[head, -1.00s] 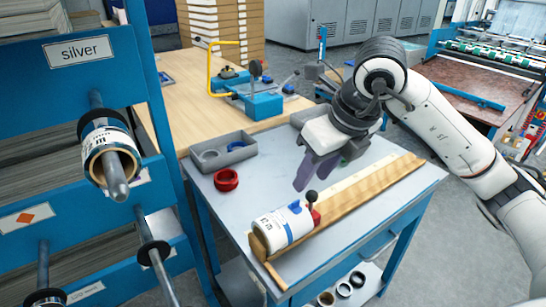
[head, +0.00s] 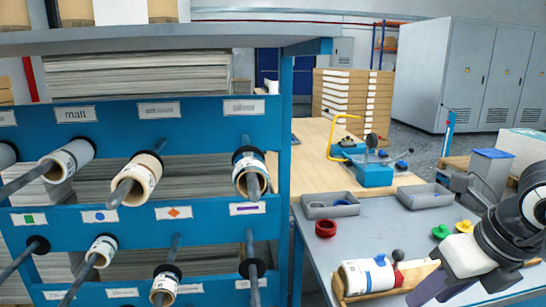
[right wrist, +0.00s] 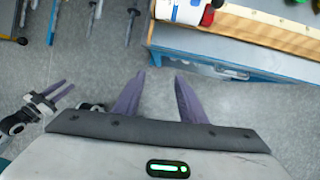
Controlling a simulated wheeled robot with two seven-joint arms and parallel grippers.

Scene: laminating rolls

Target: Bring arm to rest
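My right gripper (head: 424,295) is at the lower right of the head view, at the near side of the work table. In the right wrist view its two purple fingers (right wrist: 160,78) are apart with nothing between them, above the floor. My left gripper (right wrist: 58,92) shows at the left of the right wrist view, its purple fingers apart and empty; it is outside the head view. A white roll with a blue label (head: 366,277) lies in a wooden cradle (head: 414,271) on the table, apart from my grippers.
The grey table (head: 385,222) holds a red ring (head: 325,228), two grey trays, and green and yellow knobbed pieces. A blue rack (head: 205,130) with several rolls on spindles stands at the left. A blue tool (head: 374,172) stands on the wooden bench behind. Floor shows below my right gripper.

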